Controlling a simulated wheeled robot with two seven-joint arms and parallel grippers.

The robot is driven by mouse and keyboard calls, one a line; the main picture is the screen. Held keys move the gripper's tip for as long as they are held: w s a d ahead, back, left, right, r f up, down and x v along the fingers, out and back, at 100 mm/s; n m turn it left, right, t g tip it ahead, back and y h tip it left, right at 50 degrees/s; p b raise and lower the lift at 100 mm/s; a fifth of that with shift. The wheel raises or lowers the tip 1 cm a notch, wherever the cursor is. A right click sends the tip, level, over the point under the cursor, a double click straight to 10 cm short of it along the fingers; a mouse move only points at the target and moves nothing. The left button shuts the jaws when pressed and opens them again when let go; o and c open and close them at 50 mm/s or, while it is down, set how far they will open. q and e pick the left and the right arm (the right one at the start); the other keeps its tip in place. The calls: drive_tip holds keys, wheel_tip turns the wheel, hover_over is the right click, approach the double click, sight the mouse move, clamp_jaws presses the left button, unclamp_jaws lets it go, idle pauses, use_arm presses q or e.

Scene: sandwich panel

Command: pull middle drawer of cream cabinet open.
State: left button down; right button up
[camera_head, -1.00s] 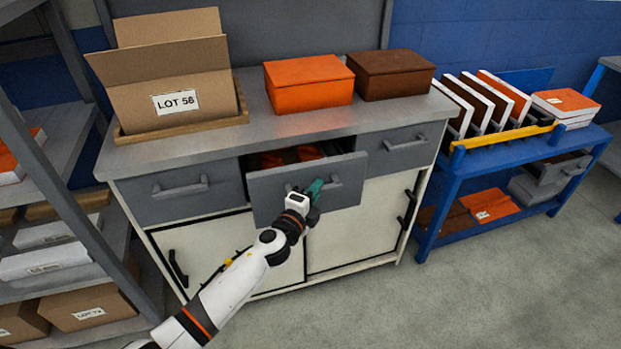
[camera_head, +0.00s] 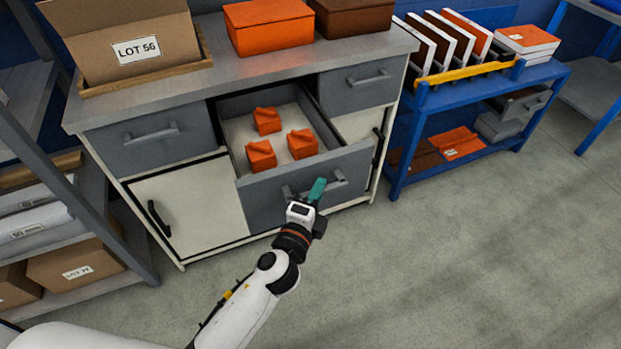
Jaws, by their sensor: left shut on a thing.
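The cream cabinet (camera_head: 205,205) stands under a grey worktop. Its middle drawer (camera_head: 270,202) has a grey front and is pulled well out, so its light inside shows. Three orange pouch-like items (camera_head: 267,121) lie in it. My left gripper (camera_head: 308,193), with a teal fingertip showing, is at the bar handle (camera_head: 335,182) on the drawer front and shut on it. The gripper hides part of the handle. My right gripper is not in view.
The left drawer (camera_head: 155,140) and right drawer (camera_head: 360,82) are shut. An open LOT 56 carton (camera_head: 130,50) and an orange box (camera_head: 268,27) stand on top. A blue rack (camera_head: 400,160) stands at right. The floor in front is clear.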

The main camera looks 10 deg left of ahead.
use_arm(q)
drive_tip(key=shift+s+d, duration=0.25)
drive_tip(key=shift+s, duration=0.15)
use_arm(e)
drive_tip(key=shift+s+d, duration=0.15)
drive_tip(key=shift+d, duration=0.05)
use_arm(q)
drive_tip(key=c, duration=1.4)
unclamp_jaws()
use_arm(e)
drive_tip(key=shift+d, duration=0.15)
